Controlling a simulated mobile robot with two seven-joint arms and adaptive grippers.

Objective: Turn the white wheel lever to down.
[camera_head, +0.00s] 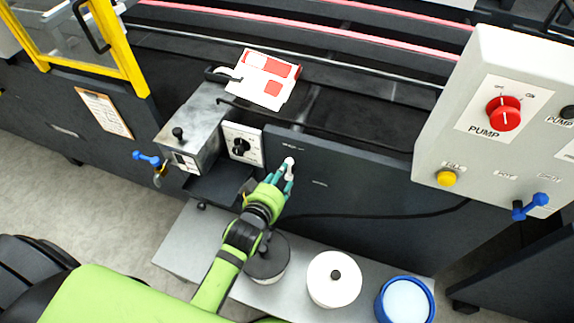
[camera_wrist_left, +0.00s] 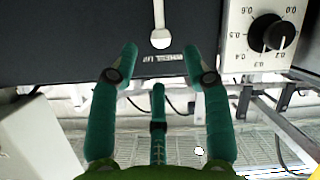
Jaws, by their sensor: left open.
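The white wheel lever (camera_wrist_left: 160,38) is a thin white rod with a rounded end, on the dark machine panel. In the left wrist view it comes down from the top edge, its end just beyond the gap between my fingertips, beside a small printed label. In the head view its white end (camera_head: 289,161) shows at my fingertips, and the rest is hard to make out. My left gripper (camera_head: 283,174) is open; its green fingers stand apart in the left wrist view (camera_wrist_left: 160,62), with nothing held. I cannot see contact with the lever. My right gripper is not in view.
A white dial plate (camera_head: 242,145) with a black knob sits left of the lever. A grey metal box (camera_head: 193,130) is farther left. Below stands a bench (camera_head: 185,250) with a dark pot, a white pot (camera_head: 334,280) and a blue-rimmed tub (camera_head: 380,300). A black cable (camera_head: 400,213) runs right.

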